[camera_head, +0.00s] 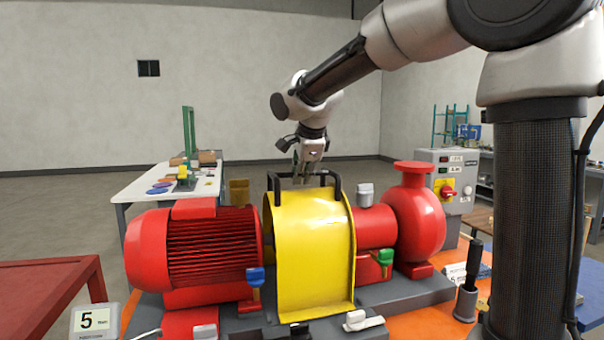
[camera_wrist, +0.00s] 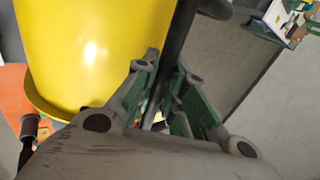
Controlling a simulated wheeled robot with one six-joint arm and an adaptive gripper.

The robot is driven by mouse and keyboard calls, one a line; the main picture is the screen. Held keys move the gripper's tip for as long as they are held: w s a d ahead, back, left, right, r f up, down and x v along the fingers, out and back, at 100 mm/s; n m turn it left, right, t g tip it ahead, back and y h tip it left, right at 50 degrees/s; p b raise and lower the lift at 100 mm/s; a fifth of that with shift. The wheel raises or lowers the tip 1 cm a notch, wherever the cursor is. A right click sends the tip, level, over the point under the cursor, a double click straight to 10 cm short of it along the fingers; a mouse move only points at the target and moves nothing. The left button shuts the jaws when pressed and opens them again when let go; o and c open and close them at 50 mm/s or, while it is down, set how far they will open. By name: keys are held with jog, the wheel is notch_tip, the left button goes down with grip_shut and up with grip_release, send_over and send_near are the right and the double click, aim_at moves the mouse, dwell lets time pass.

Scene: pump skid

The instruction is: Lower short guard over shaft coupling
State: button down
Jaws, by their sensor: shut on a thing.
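The yellow guard (camera_head: 312,250) is a curved cover with a black handle (camera_head: 336,184) on top. It stands upright between the red motor (camera_head: 195,250) and the red pump (camera_head: 415,220), where the shaft coupling is hidden behind it. Its lower front edge appears close to the grey base; I cannot tell if it touches. My gripper (camera_head: 303,178) is above the guard, shut on the handle. In the wrist view the green-lined fingers (camera_wrist: 166,90) close around the dark handle bar (camera_wrist: 180,35), with the yellow guard (camera_wrist: 95,50) beside them.
A blue valve handle (camera_head: 256,276) and a green one (camera_head: 385,257) stand on either side of the guard. A grey control box (camera_head: 450,180) is behind the pump. A white table (camera_head: 140,188) with small items is at the back left, a red table (camera_head: 40,300) at the left.

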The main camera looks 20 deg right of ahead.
dwell(0.3)
jog(key=c, duration=1.5)
grip_release()
jog(key=shift+o, duration=0.6)
jog(key=shift+f, duration=0.1)
